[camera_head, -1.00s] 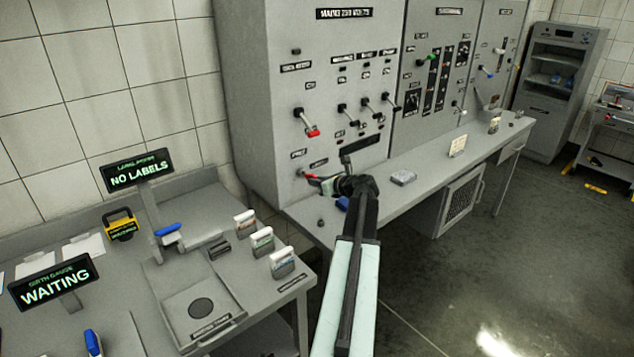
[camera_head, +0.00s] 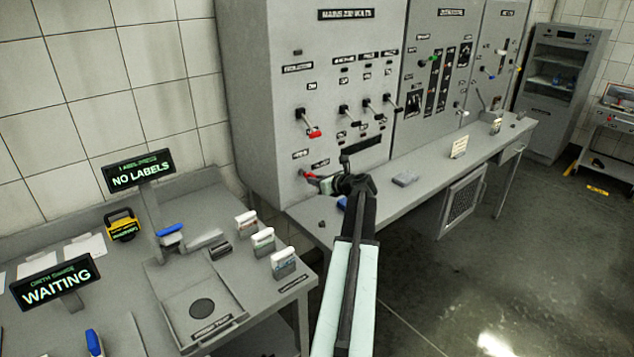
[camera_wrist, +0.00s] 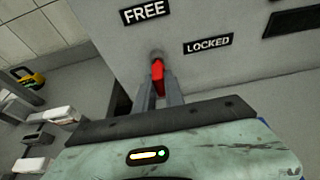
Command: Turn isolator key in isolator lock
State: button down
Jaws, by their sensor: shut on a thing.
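The isolator key is a red key (camera_wrist: 157,77) that sits at the lock on the grey cabinet face in the wrist view. It also shows in the head view as a small red piece (camera_head: 307,174) at the cabinet's lower left. My gripper (camera_wrist: 158,92) is shut on the red key, one finger on each side of it. The isolator lock (camera_wrist: 156,55) is mostly hidden behind the key. A FREE label (camera_wrist: 147,11) is above it and a LOCKED label (camera_wrist: 208,43) is to its right.
A bench with a NO LABELS display (camera_head: 139,172) and a WAITING display (camera_head: 55,283) stands at the left. A long shelf (camera_head: 440,165) runs along the cabinets, with a small grey block (camera_head: 405,179) on it. Open floor lies at the right.

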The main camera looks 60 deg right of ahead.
jog(key=shift+w+d, duration=0.3)
jog(key=shift+w, duration=0.55)
jog(key=c, duration=1.3)
grip_release()
jog(key=shift+c, duration=0.2)
jog(key=p+v, duration=0.2)
jog(key=v, duration=0.5)
jog(key=shift+s+a+p, duration=0.15)
jog(key=shift+s+p, duration=0.2)
jog(key=shift+r, duration=0.15)
jog(key=shift+r, duration=0.1)
